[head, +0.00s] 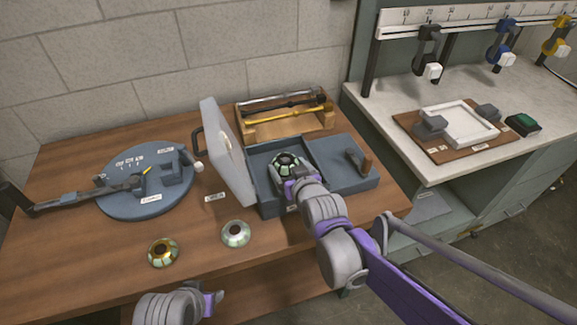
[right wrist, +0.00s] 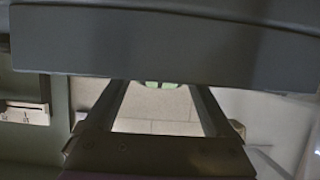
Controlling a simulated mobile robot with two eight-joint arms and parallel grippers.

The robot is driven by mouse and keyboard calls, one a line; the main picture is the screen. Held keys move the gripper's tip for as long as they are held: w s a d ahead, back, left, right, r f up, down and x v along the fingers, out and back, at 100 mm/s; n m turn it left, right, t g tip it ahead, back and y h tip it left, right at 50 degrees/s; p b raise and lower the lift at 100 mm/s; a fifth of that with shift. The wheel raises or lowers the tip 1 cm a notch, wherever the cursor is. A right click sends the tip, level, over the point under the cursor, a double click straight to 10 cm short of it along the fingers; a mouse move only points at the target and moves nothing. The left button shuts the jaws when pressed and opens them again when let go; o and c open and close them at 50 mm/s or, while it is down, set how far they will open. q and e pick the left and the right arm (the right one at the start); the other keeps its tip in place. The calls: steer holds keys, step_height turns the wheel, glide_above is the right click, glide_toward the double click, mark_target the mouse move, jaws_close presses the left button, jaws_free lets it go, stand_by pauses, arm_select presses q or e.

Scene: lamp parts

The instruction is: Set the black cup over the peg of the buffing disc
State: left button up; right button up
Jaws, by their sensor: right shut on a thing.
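The black cup (head: 287,159), dark with pale green patches, is in the left compartment of the blue-grey box (head: 265,207). My right gripper (head: 287,173) is shut on it from the front. In the right wrist view a green bit of the cup (right wrist: 160,84) shows beyond the fingers, under a wide grey bar. The buffing disc and its peg cannot be made out; the cup and gripper cover that compartment's middle. Whether the cup sits on a peg cannot be told. My left gripper (head: 212,303) is low at the front edge, its jaws unclear.
The box's pale lid (head: 222,140) stands open at its left. A crank handle (head: 361,161) is in the right compartment. A gold cup (head: 163,252) and a silvery cup (head: 235,233) lie on the wooden table. A round blue fixture (head: 120,207) is at left, a wooden rack (head: 262,130) behind.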

steer(key=shift+f, duration=0.35)
stand_by(0.7)
steer(key=o, duration=1.1)
steer(key=shift+s, duration=0.15)
steer(key=p+v, duration=0.1)
steer(key=v, duration=0.9)
steer(key=shift+s+d+r, duration=0.1)
steer(key=shift+s+r, duration=0.15)
